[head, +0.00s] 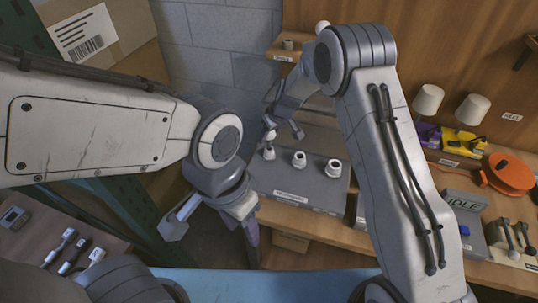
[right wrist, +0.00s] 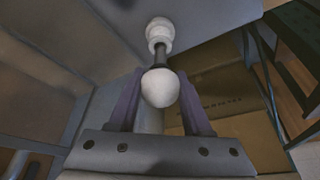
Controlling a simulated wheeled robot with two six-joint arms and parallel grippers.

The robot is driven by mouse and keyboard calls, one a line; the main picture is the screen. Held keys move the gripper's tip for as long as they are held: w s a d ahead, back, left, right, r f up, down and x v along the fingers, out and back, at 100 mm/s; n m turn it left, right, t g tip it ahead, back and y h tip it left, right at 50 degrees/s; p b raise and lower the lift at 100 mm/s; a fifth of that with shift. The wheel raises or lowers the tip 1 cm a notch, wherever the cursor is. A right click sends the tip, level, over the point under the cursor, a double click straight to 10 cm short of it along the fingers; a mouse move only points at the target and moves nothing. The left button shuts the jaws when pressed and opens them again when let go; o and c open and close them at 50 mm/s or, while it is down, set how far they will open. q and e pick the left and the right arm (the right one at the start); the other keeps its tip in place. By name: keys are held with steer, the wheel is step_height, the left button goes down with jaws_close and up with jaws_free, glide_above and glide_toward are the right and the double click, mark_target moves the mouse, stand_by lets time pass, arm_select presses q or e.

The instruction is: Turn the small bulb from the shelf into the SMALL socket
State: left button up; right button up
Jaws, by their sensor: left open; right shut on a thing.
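My right gripper (head: 283,127) is above the left end of a grey socket box (head: 310,193). It is shut on a small white bulb (head: 270,135), which also shows between the fingers in the right wrist view (right wrist: 160,88). The leftmost, smallest white socket (head: 269,153) is just below the bulb. In the right wrist view the bulb's dark neck points at a white socket (right wrist: 159,30); I cannot tell whether they touch. My left gripper (head: 212,222) is open and empty, lower left of the box.
Two larger sockets (head: 299,160) (head: 333,168) stand to the right on the box. A small shelf (head: 283,50) with a holder is on the back wall.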

mark_target(269, 145)
stand_by(0.6)
steer(key=shift+f+b, duration=1.25)
steer(key=shift+b, duration=0.1)
steer(key=shift+f+b, duration=0.55)
steer(key=shift+b, duration=0.25)
stand_by(1.3)
steer(key=shift+o, duration=1.4)
steer(key=shift+c, duration=1.4)
steer(key=shift+f+b, duration=0.2)
steer(key=shift+b, duration=0.15)
steer(key=shift+s, duration=0.1)
